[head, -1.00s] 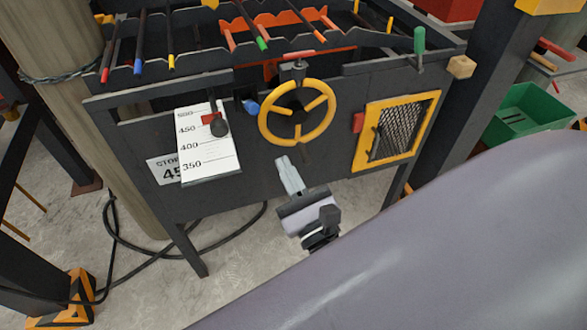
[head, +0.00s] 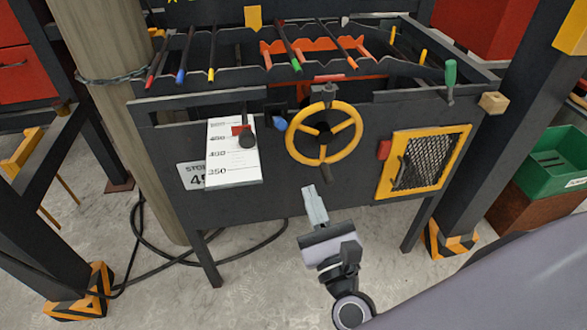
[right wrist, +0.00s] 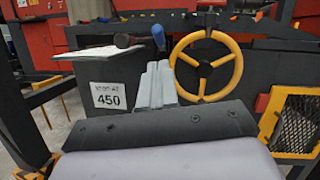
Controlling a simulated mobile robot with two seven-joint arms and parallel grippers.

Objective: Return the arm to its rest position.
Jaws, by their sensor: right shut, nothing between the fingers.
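My right gripper (head: 315,205) is in front of the dark bench, below the yellow handwheel (head: 324,132). Its two grey fingers are together with nothing between them, and it appears apart from the bench front. In the right wrist view the shut fingers (right wrist: 157,86) point at the bench, left of the yellow handwheel (right wrist: 206,64). My right forearm comes up from the bottom right of the head view. My left gripper does not show in either view.
A white scale plate (head: 232,165) with a red pointer stands left of the handwheel. A yellow-framed mesh guard (head: 429,161) is on the right. Several coloured-tipped rods lie in the rack on top. A green bin (head: 555,165) stands far right, and a cable loops on the floor.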

